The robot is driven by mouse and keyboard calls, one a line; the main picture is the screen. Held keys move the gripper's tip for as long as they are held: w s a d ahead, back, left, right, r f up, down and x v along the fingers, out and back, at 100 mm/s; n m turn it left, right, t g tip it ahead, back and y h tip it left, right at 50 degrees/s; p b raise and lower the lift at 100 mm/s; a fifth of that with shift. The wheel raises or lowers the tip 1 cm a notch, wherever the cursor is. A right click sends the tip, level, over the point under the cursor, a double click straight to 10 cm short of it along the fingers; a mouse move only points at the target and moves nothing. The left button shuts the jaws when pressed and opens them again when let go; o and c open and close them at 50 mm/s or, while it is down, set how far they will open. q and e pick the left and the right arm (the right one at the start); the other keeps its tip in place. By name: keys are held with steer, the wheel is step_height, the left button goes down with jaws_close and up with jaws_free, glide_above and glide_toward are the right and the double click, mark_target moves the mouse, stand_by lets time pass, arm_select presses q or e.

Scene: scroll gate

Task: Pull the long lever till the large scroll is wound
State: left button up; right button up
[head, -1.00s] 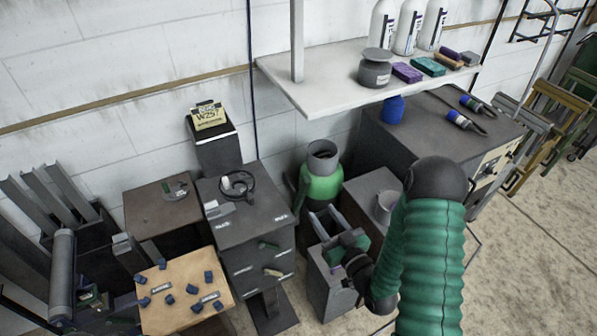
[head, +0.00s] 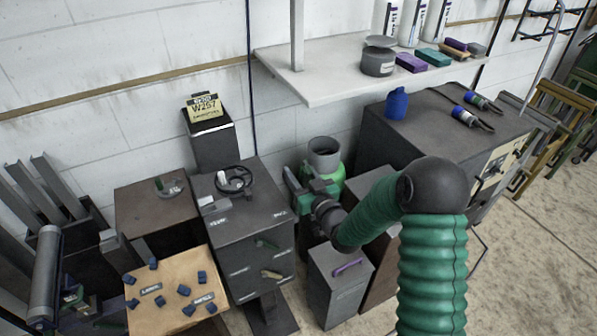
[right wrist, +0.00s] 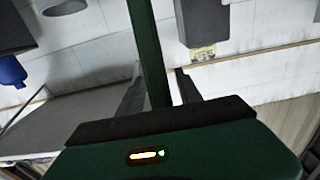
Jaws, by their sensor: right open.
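My right gripper (head: 310,185) is open in front of the green canister (head: 333,165), beside the dark drawer cabinet. In the right wrist view a long dark green bar (right wrist: 149,50) runs between the two spread fingers; I cannot tell whether it is the long lever or whether the fingers touch it. A grey upright cylinder (head: 45,275) stands at the far left of the head view; I cannot tell whether it is the large scroll. No other clear lever shows. My left gripper is out of view.
The drawer cabinet (head: 240,220) stands left of my right gripper. A grey box with a purple handle (head: 347,267) is below it. A white shelf (head: 330,80) hangs above. A tan board (head: 205,262) holds several blue pieces.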

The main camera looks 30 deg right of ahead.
steer(key=shift+a, duration=0.1)
jaws_close()
stand_by(1.3)
